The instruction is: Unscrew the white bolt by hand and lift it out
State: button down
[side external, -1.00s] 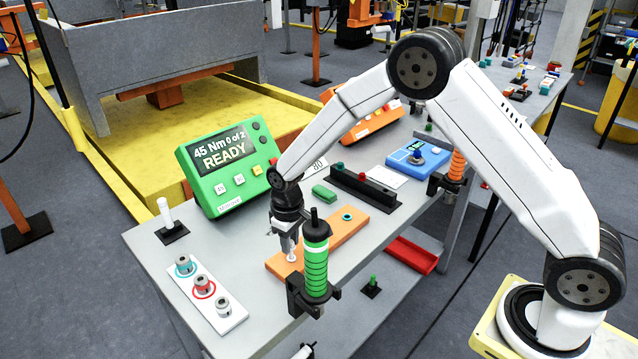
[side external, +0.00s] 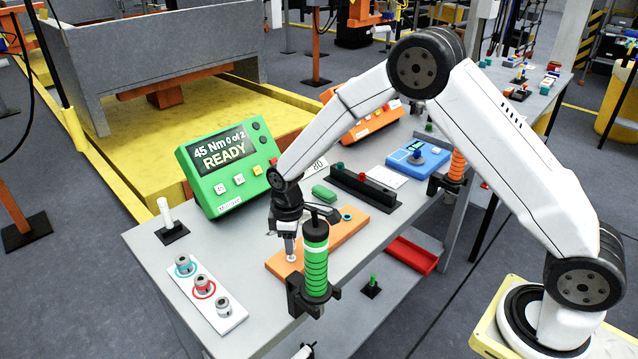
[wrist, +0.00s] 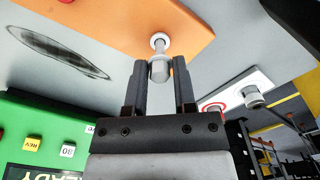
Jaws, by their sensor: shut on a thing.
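The white bolt (wrist: 158,68) stands in a white ring near one end of the orange plate (wrist: 130,18). Its head is between the two fingertips in the wrist view. In the side view a white foot of the bolt (side external: 291,258) shows on the orange plate (side external: 335,238), just below my gripper (side external: 290,240). My gripper (wrist: 160,72) points down at the plate and is shut on the bolt's head. How deep the bolt sits in the plate is hidden.
A green tool (side external: 316,262) stands upright in a black holder close beside my gripper. A white strip (side external: 235,318) with several sockets lies at left. The green controller (side external: 226,170) reads "45 Nm 0 of 2 READY". A teal ring (side external: 347,216) marks the plate's other end.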

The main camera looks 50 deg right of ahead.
jog(key=shift+n, duration=0.5)
jog(key=shift+c, duration=1.7)
grip_release()
jog(key=shift+r, duration=0.1)
jog(key=shift+r, duration=1)
jog(key=m, duration=0.7)
